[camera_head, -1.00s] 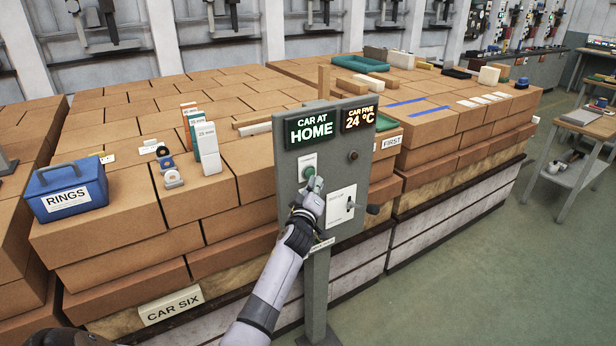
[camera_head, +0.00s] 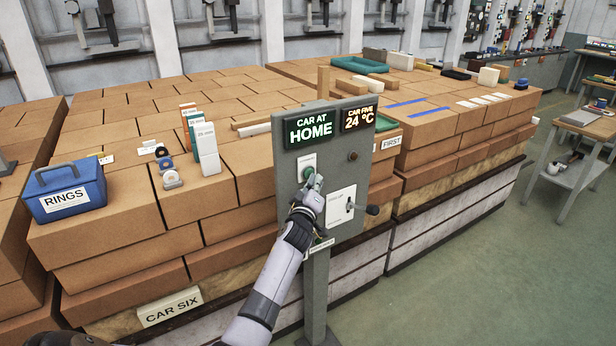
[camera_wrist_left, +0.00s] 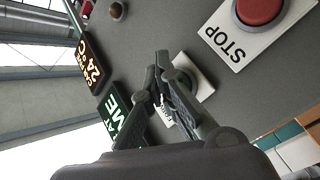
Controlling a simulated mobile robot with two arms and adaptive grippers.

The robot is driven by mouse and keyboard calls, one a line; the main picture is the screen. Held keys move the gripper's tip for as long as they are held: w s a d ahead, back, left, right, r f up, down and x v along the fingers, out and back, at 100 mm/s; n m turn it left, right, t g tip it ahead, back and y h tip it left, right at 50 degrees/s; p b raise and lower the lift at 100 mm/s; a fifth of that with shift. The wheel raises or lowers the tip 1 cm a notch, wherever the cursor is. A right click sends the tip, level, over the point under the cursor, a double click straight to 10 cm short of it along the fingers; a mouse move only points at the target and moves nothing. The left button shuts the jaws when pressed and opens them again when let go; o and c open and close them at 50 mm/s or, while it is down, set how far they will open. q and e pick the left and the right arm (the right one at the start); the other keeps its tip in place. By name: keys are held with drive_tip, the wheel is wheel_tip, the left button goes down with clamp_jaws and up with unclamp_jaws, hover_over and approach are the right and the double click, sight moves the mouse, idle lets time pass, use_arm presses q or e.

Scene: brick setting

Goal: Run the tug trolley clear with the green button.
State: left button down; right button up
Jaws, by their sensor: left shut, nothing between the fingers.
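A grey control panel (camera_head: 355,165) stands on a post in front of the brick stacks. Its left display (camera_head: 309,128) reads CAR AT HOME in white. The green button (camera_head: 307,172) sits on a white plate below it, partly covered by my left gripper (camera_head: 317,181). My left gripper is shut and empty, its fingertips at or just in front of the button; contact is unclear. In the left wrist view, the closed fingers (camera_wrist_left: 163,68) overlap the button plate (camera_wrist_left: 200,84). A red STOP button (camera_wrist_left: 259,8) is near there. I cannot tell which object is the tug trolley.
A second display (camera_head: 358,118) reads CAR FIVE 24 °C. A white plate with a dark lever (camera_head: 371,210) is right of my gripper. Bricks fill the cars behind the panel; one bears a CAR SIX sign (camera_head: 170,306). A blue RINGS box (camera_head: 66,192) stands left. Green floor (camera_head: 470,270) is clear at right.

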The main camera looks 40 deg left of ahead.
use_arm(q)
drive_tip(key=shift+a, duration=0.35)
drive_tip(key=shift+d, duration=0.15)
idle(0.3)
drive_tip(key=shift+s+d, duration=0.3)
drive_tip(key=shift+d, duration=0.4)
